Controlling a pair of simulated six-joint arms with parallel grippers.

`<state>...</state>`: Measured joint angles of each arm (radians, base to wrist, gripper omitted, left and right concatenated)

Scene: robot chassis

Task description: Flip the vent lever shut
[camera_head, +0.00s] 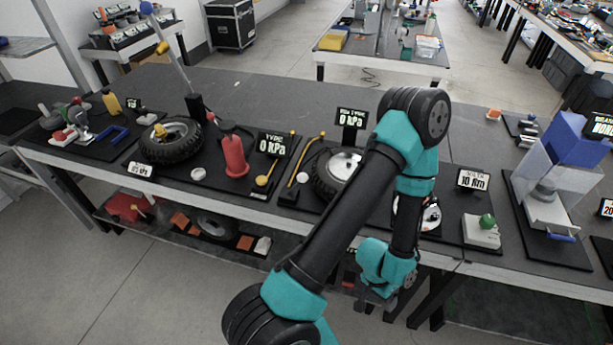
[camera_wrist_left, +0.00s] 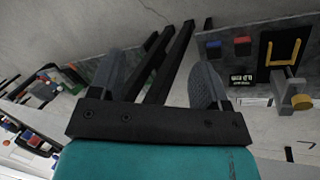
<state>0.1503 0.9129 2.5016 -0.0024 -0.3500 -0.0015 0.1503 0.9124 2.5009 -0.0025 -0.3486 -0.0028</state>
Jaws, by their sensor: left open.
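Two yellow-knobbed levers stand on the bench in the head view: a short one (camera_head: 264,178) beside the left 0 kPa display, and a longer bent one (camera_head: 300,165) right of it. I cannot tell which is the vent lever. My left arm crosses the middle of the head view, bending down at the bench's front edge. My left gripper is largely hidden there behind its teal wrist. In the left wrist view my left gripper (camera_wrist_left: 158,80) is open, its two grey fingers spread, with nothing held between them. My right gripper is not in view.
A tyre (camera_head: 172,139), a red cone-shaped part (camera_head: 235,155) and a second tyre (camera_head: 334,172) stand on the bench. A green-knobbed block (camera_head: 483,229) and a blue-and-grey press (camera_head: 549,190) are to the right. A lower shelf runs below the bench.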

